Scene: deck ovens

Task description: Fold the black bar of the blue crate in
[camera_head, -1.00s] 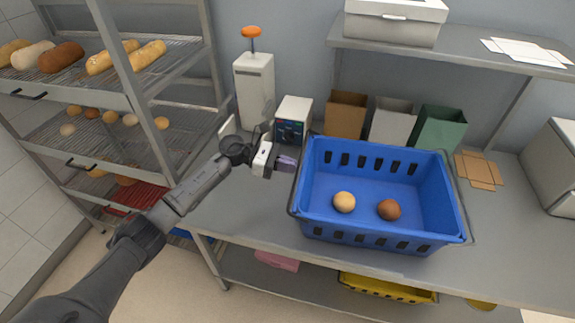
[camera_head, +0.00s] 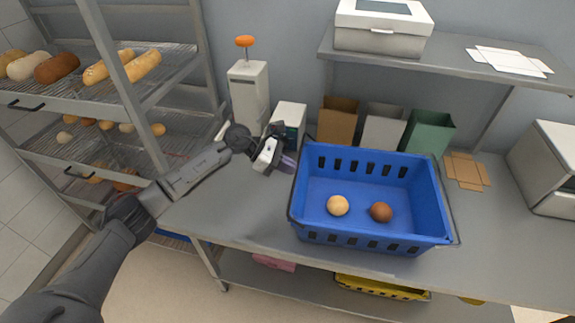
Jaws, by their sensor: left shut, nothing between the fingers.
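The blue crate (camera_head: 372,246) stands on the grey table, with a pale roll (camera_head: 338,205) and a brown roll (camera_head: 381,212) in it. A thin black bar (camera_head: 291,200) runs along the crate's left end, on the outside. A similar dark bar (camera_head: 449,208) shows at its right end. My left gripper (camera_head: 286,164) is shut and empty, just left of the crate's back left corner, close to the wall but seemingly apart from it. My right gripper is not in view.
A white dispenser (camera_head: 249,95) with an orange knob and a small box device (camera_head: 289,119) stand behind my left gripper. Brown, white and green bags (camera_head: 428,132) stand behind the crate. A bread rack (camera_head: 110,100) is at left. Flat cardboard (camera_head: 466,171) lies at right.

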